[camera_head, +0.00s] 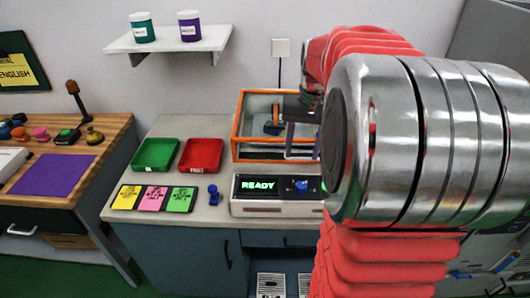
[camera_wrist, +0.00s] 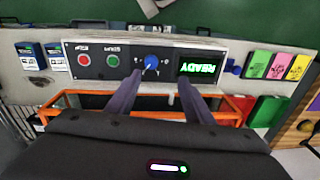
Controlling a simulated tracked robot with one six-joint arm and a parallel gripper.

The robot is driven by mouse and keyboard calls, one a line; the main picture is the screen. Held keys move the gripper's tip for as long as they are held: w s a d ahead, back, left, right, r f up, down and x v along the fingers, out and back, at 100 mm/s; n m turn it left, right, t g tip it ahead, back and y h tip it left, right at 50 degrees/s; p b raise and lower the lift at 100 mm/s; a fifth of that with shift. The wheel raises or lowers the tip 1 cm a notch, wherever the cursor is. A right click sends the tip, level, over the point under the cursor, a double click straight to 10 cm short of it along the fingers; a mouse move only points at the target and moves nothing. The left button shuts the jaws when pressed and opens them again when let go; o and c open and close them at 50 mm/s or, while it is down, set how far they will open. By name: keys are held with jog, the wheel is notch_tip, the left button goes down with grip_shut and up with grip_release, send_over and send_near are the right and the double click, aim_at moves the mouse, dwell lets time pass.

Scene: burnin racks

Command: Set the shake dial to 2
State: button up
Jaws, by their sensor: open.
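The shake dial (camera_head: 301,186) is a blue knob on the front panel of a pale machine, just right of a green READY display (camera_head: 258,185). In the wrist view, which is upside down, the dial (camera_wrist: 151,63) has a white pointer line; the marks around it are too small to read. My gripper (camera_wrist: 160,82) is open and empty, its two dark fingers reaching toward the panel on either side of the dial's line. I cannot tell how far the fingertips are from the dial. In the head view, my arm hides the panel's right part.
A red button (camera_wrist: 84,60) and a green button (camera_wrist: 112,61) sit beside the dial. An orange-framed clear box (camera_head: 237,125) stands behind the panel. A green tray (camera_head: 155,154), a red tray (camera_head: 201,155), coloured cards (camera_head: 152,198) and a small blue object (camera_head: 213,195) lie left.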

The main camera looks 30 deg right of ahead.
aim_at(301, 185)
jog(key=d, duration=0.1)
jog(key=d+f, duration=0.1)
jog(key=shift+d+m, duration=0.3)
jog(key=shift+d, duration=0.1)
jog(key=f, duration=1.3)
jog(key=shift+w+a+f, duration=0.3)
jog(key=shift+a+f, duration=0.05)
jog(key=shift+c, duration=0.5)
jog(key=c, duration=0.9)
